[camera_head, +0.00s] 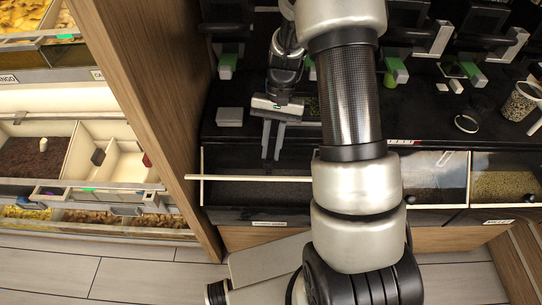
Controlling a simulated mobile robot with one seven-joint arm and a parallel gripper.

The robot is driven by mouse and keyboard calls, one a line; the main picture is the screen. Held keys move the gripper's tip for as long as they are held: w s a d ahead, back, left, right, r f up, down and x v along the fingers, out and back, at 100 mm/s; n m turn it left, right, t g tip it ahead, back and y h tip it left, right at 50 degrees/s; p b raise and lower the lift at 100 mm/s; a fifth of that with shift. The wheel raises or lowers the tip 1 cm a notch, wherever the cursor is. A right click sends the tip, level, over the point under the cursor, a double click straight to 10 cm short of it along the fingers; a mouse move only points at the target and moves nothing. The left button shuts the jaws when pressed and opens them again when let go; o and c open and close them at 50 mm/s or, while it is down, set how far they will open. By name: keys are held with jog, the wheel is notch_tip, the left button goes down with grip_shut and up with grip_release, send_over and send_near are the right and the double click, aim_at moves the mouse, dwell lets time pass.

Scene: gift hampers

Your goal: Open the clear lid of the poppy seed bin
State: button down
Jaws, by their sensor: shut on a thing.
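The bin under my gripper holds very dark, fine contents and has a label (269,223) on its front, too small to read. A pale straight edge (245,178) crosses above this bin and juts past its left side; it looks like the front edge of its clear lid (235,160), raised. My gripper (271,158) points down at the lid with its two fingers close together, shut on the lid, probably at its knob. The knob is hidden. My arm covers the bin's right end.
Two more clear-lidded bins stand to the right, one with dark seeds (432,175) and one with yellowish grain (497,186). A wooden panel (150,90) rises close on the left. Small blocks, a ring (466,123) and a jar (520,101) lie on the black counter behind.

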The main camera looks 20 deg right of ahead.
jog(key=c, duration=2.4)
grip_release()
jog(key=shift+w+a, duration=0.2)
jog(key=o, duration=1)
jog(key=shift+s, duration=0.25)
notch_tip(320, 180, up, 10)
